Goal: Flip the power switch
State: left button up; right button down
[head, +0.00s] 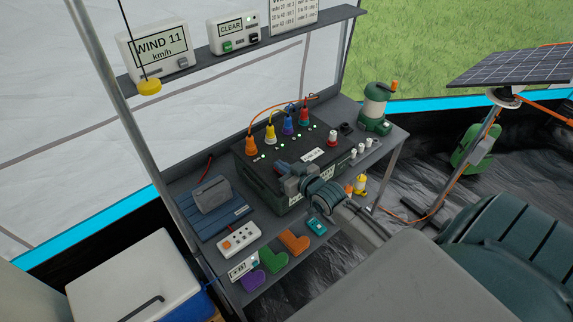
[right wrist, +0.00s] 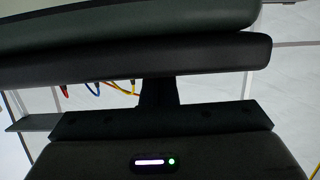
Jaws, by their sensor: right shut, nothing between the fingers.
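A dark green-black power box (head: 262,183) with lit green dots and several coloured plugs on top stands on the grey bench. I cannot tell for certain which control is the power switch. A red-and-white knob (head: 332,139) is on the box's top at the right, and a white strip (head: 240,239) with an orange button lies in front of the box at the left. My right gripper (head: 283,171) is shut and empty, over the box's front edge, hiding part of it; contact cannot be told. Dark close surfaces fill the right wrist view. My left gripper is out of view.
The shelf above carries a WIND display (head: 157,52) and a CLEAR display (head: 232,32). A green-and-white lantern (head: 375,105) stands at the bench's right end. Orange (head: 294,242) and green (head: 273,259) pieces lie along the front. A white cooler (head: 135,275) stands at lower left.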

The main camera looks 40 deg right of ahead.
jog(key=r+p, duration=0.2)
jog(key=r, duration=0.1)
jog(key=r+p, duration=0.1)
jog(key=p, duration=0.1)
jog(key=shift+w+r, duration=0.4)
jog(key=shift+s+f+b, duration=0.15)
jog(key=shift+s+b, duration=0.25)
jog(key=shift+s, duration=0.65)
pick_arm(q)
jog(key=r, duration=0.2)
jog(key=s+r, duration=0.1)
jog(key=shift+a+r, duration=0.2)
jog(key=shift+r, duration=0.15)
pick_arm(e)
jog(key=r+v, duration=0.1)
jog(key=v, duration=0.7)
jog(key=shift+w+r, duration=0.15)
jog(key=shift+r, duration=0.15)
jog(key=shift+d, duration=0.1)
